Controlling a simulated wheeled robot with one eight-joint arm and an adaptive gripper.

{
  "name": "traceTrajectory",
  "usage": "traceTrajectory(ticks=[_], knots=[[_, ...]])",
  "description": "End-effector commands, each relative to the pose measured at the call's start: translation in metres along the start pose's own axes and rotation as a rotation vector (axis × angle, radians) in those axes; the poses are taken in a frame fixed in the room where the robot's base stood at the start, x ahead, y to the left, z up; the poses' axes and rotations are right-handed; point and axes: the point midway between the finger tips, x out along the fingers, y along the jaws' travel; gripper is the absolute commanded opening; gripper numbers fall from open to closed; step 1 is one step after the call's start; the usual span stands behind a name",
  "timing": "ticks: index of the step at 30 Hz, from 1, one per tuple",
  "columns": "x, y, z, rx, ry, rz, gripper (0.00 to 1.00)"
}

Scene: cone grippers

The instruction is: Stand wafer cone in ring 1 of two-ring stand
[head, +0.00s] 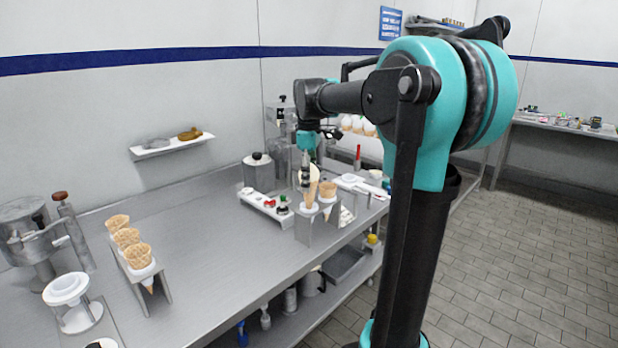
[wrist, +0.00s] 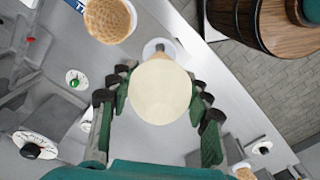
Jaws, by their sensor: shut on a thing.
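The wafer cone shows in the head view (head: 312,192) and in the wrist view (wrist: 160,92) with its pale round top toward the camera. My gripper (head: 305,182) is shut on it; its green fingers stand on both sides of the cone in the wrist view. The cone leans slightly, tip down, over the two-ring stand (head: 303,232). Its tip is at the stand's white left ring, ring 1 perhaps (wrist: 151,47); I cannot tell how deep it sits. The stand's other ring holds a waffle cone (head: 328,188), also in the wrist view (wrist: 108,19).
A rack with red and green topped items (head: 268,204) stands just left of the stand. Another stand with several waffle cones (head: 138,256) is at the left. The steel counter (head: 215,255) is clear between them. The counter's front edge runs close to the two-ring stand.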

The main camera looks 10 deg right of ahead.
Motion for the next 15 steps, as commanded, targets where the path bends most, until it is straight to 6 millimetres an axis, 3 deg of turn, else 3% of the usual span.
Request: traceTrajectory(ticks=[15], knots=[[0.014, 0.000, 0.000, 0.000, 0.000, 0.000, 0.37]])
